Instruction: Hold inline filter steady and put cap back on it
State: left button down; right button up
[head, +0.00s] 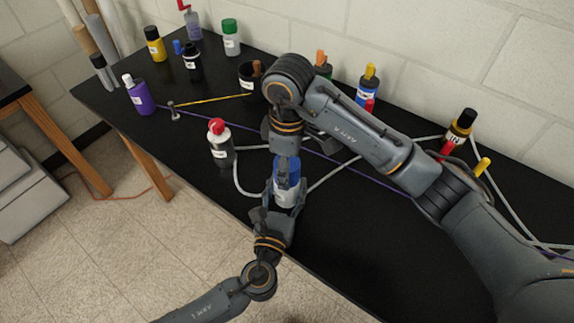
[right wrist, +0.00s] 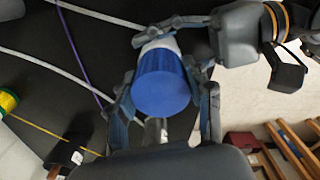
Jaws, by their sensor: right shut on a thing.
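The inline filter (head: 285,198) has a white body and stands near the front edge of the black table, with a blue cap (head: 288,170) at its top. My left gripper (head: 275,203) comes from the front and is closed around the white body. The body (right wrist: 163,45) shows behind the cap in the right wrist view. My right gripper (right wrist: 165,110) has its fingers on either side of the blue cap (right wrist: 162,88) and is shut on it. The cap lines up with the body; I cannot tell whether it is fully seated.
A white bottle with a red cap (head: 220,145) stands left of the filter. White tubing (head: 333,173) and a purple cord (head: 325,161) run across the table. Several bottles, including a purple one (head: 140,98), stand towards the back and left. The table front right is clear.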

pick_arm(q)
jog(key=shift+d, duration=0.15)
pick_arm(e)
jog(key=shift+a, duration=0.1)
jog(key=o, duration=0.8)
jog(key=shift+c, duration=0.2)
jog(key=shift+c, duration=0.2)
